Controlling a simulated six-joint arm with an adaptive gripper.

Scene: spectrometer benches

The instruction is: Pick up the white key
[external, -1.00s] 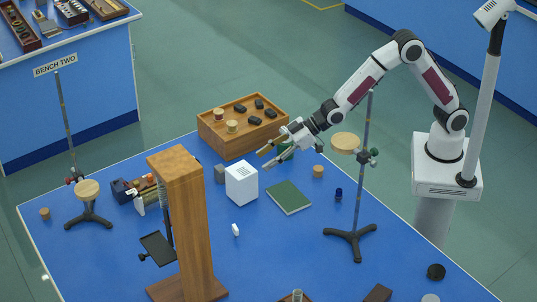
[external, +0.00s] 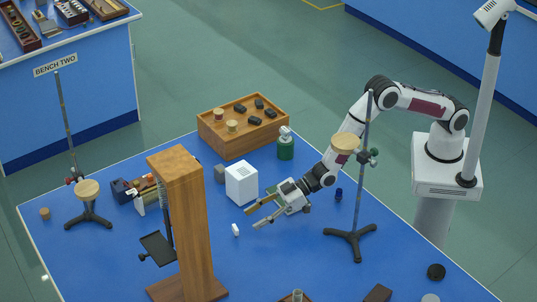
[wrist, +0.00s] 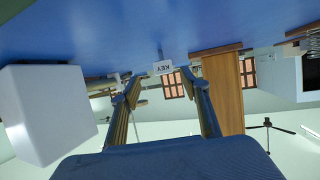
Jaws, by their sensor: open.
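The white key (external: 235,229) is a small white piece on the blue bench top, to the right of the wooden stand. In the wrist view it shows as a small white block marked KEY (wrist: 163,67), upside down, seen between and beyond the fingertips. My gripper (external: 250,218) is open and empty, low over the bench, just right of the key with its fingers pointing towards it. Both fingers also show in the wrist view (wrist: 160,84). The key appears apart from the fingers.
A white box (external: 241,184) stands close behind the key and at the left of the wrist view (wrist: 45,112). A tall wooden stand (external: 185,225) is to the left. Bench space in front of the key is clear.

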